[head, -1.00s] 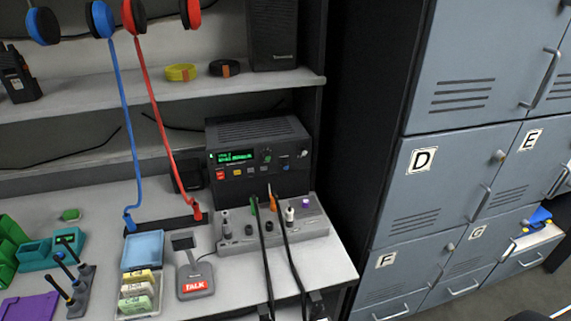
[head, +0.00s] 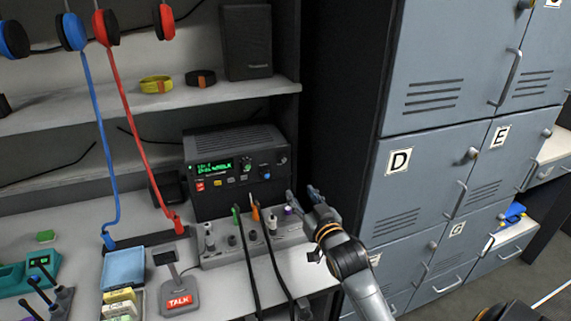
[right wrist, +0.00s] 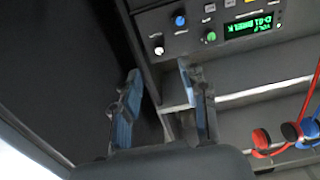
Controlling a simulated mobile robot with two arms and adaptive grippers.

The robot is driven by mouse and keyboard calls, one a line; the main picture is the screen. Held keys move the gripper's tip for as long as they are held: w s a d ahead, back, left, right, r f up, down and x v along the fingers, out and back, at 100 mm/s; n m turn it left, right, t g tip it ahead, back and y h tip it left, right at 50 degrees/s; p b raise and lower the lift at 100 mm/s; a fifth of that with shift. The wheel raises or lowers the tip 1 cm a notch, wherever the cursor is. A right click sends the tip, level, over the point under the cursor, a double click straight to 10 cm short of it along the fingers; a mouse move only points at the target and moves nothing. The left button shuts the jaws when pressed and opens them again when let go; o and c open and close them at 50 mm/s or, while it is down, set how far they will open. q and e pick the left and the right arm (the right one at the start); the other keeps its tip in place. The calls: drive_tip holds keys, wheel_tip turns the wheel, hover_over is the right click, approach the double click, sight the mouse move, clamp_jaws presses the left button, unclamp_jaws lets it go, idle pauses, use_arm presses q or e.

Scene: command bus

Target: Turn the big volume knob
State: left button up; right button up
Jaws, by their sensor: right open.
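The radio (head: 236,190) is a dark box with a lit green display on the bench under the shelf. Its face carries a green knob (head: 246,165), a blue knob (head: 265,175) and a pale knob (head: 282,161) at the right edge; I cannot read which is marked volume. My right gripper (head: 301,194) is open and empty, in front of the radio's right end and apart from it. In the right wrist view the open fingers (right wrist: 160,75) point toward the upside-down panel, with the pale knob (right wrist: 158,50) just beyond them and the blue knob (right wrist: 180,20) near. My left gripper is out of view.
A grey switch box (head: 215,257) with small levers and plugged cables stands below the radio. A talk microphone (head: 180,285), a blue tray (head: 123,268) and hanging headset cords lie to the left. Grey lockers (head: 445,60) stand right of the dark shelf side.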

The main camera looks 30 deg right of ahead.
sight(284, 160)
drive_tip(key=x, duration=0.4)
drive_tip(key=r+p+x, duration=0.1)
drive_tip(key=x, duration=0.4)
drive_tip(key=r+x, duration=0.1)
drive_tip(key=x, duration=0.4)
drive_tip(key=shift+w+d+p, duration=0.1)
drive_tip(key=shift+d+p, duration=0.25)
drive_tip(key=shift+d, duration=0.05)
clamp_jaws()
